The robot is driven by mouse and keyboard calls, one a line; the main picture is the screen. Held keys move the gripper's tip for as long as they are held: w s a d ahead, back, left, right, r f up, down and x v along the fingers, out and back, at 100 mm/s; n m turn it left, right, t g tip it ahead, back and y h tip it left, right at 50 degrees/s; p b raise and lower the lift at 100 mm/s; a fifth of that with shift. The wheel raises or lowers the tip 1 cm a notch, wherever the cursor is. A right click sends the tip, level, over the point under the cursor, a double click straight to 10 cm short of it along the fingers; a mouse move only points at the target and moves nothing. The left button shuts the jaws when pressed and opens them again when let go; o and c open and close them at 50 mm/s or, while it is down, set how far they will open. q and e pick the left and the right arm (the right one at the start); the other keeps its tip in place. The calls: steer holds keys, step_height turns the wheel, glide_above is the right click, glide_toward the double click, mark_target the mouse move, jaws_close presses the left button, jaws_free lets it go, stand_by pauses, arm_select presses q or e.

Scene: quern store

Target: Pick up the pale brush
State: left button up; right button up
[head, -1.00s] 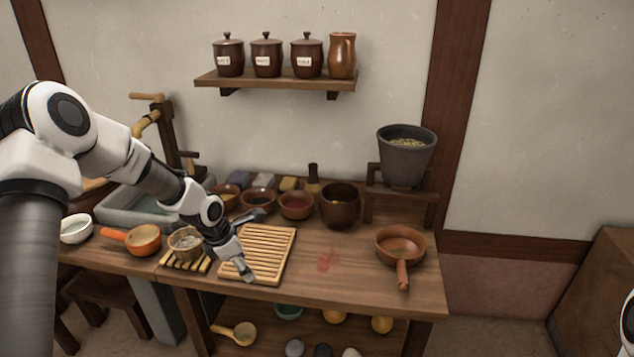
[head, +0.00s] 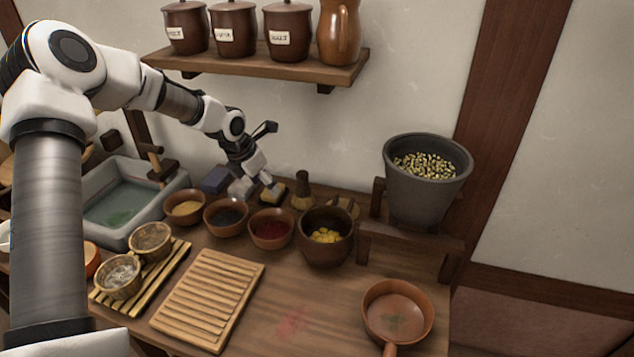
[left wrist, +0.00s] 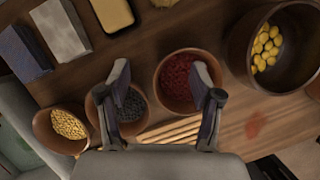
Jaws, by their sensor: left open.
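A small brush (head: 303,192) stands upright at the back of the table, dark handle up, with paler bristles at its base. A pale tuft at the top edge of the left wrist view (left wrist: 165,3) looks like its bristles. My left gripper (head: 267,182) is open and empty, in the air left of the brush, in front of the wall. In the left wrist view its two fingers (left wrist: 162,85) are spread above the bowls, with nothing between them. My right gripper is out of view.
Grey block (left wrist: 60,30) and yellow block (left wrist: 112,14) lie left of the brush. Bowls of dark grains (head: 226,217) and red powder (head: 271,229) and a brown pot (head: 325,240) stand in front. A shelf (head: 260,72) hangs above; a grey bucket (head: 424,185) stands right.

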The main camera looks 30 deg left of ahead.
arm_select(q)
glide_toward(302, 173)
steer(key=x, duration=0.5)
steer(key=shift+a+f, duration=0.15)
steer(key=shift+f, duration=0.1)
steer(key=shift+w+f, duration=0.1)
steer(key=shift+w, duration=0.15)
steer(key=x, duration=0.5)
steer(key=shift+b, duration=0.3)
steer(key=shift+s+r, duration=0.1)
steer(key=shift+r, duration=0.15)
steer(key=shift+c, duration=0.6)
jaws_close()
